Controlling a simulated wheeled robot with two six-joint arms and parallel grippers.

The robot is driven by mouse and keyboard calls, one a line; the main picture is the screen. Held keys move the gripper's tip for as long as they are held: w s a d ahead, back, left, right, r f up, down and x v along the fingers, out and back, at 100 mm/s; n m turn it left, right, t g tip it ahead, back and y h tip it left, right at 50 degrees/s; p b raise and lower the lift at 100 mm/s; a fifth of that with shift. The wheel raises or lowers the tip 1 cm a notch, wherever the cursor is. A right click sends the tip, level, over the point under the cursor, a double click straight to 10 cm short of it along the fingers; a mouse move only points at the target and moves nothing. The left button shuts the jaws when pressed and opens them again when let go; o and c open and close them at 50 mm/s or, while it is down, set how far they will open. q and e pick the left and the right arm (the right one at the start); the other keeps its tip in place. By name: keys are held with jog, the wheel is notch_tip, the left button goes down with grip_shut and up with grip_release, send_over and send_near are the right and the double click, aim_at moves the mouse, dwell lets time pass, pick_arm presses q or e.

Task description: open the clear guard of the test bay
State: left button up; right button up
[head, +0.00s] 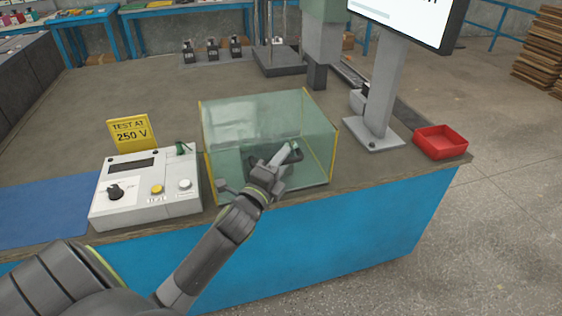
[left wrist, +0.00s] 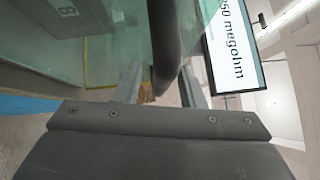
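The clear guard (head: 235,125) is a see-through box with yellow edges on the workbench, and it looks closed. A dark bar handle (head: 297,154) is at its front. My left gripper (head: 285,156) is at this handle, in front of the guard. In the left wrist view the dark handle (left wrist: 165,40) runs down between the two fingers of my left gripper (left wrist: 160,88). The fingers are apart, with gaps beside the bar, so I see no firm grip. The contents of the bay are partly hidden by my arm and the tinted panels. My right gripper is not in view.
A white control box (head: 145,205) with a knob and buttons stands left of the guard, with a yellow sign (head: 131,132) behind it. A monitor stand (head: 380,95) and a red tray (head: 440,142) are on the right. The bench (head: 120,85) behind is mostly clear.

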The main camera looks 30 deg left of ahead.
pick_arm(q)
jog(key=shift+c, duration=0.2)
grip_shut()
